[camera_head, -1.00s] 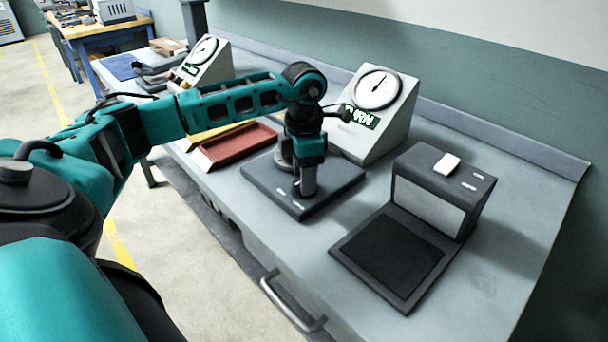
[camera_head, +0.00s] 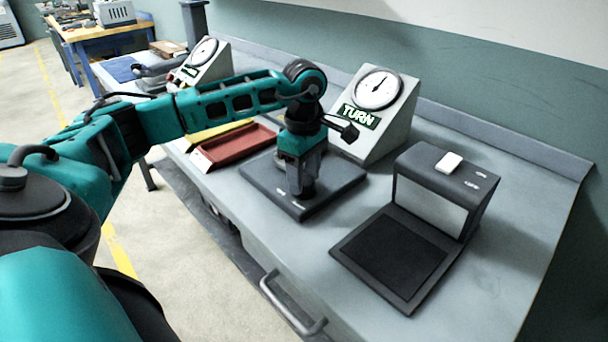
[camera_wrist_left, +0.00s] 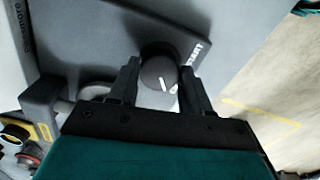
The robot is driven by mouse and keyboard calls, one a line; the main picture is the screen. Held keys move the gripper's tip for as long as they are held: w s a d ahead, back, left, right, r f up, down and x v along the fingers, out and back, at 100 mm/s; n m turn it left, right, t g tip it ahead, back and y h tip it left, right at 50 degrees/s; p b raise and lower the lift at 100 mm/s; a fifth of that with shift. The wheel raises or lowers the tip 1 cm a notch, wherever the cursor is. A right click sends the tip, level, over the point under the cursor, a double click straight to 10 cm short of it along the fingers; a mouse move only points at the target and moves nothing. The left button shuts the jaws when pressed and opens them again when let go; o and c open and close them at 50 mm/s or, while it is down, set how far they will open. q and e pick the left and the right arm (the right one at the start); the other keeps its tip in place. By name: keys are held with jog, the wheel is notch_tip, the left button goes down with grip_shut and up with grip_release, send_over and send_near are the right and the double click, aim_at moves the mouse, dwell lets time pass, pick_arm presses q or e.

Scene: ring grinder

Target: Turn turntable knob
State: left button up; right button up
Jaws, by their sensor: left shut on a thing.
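The turntable (camera_head: 338,188) is a low dark slab on the grey bench, in the middle of the head view. My left gripper (camera_head: 302,192) points down over its near edge and hides the knob there. In the left wrist view the knob (camera_wrist_left: 158,65) is round and dark with a white pointer line, set on the dark slab beside white lettering. My left gripper (camera_wrist_left: 159,74) is shut on the knob, one finger on each side of it. The right gripper is not in view.
Behind stands a grey box with a dial (camera_head: 379,89) and a lit sign reading TURN (camera_head: 361,116). A dark device with a black pad (camera_head: 392,255) stands at right. A red tray (camera_head: 236,145) lies at left, and a second dial box (camera_head: 203,62) stands farther left.

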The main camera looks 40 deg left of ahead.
aim_at(304, 180)
pick_arm(q)
jog(key=shift+m, duration=1)
jog(key=o, duration=1.1)
jog(key=shift+c, duration=0.2)
notch_tip(304, 180, up, 13)
jog(key=shift+p, duration=0.3)
jog(key=shift+f, duration=0.1)
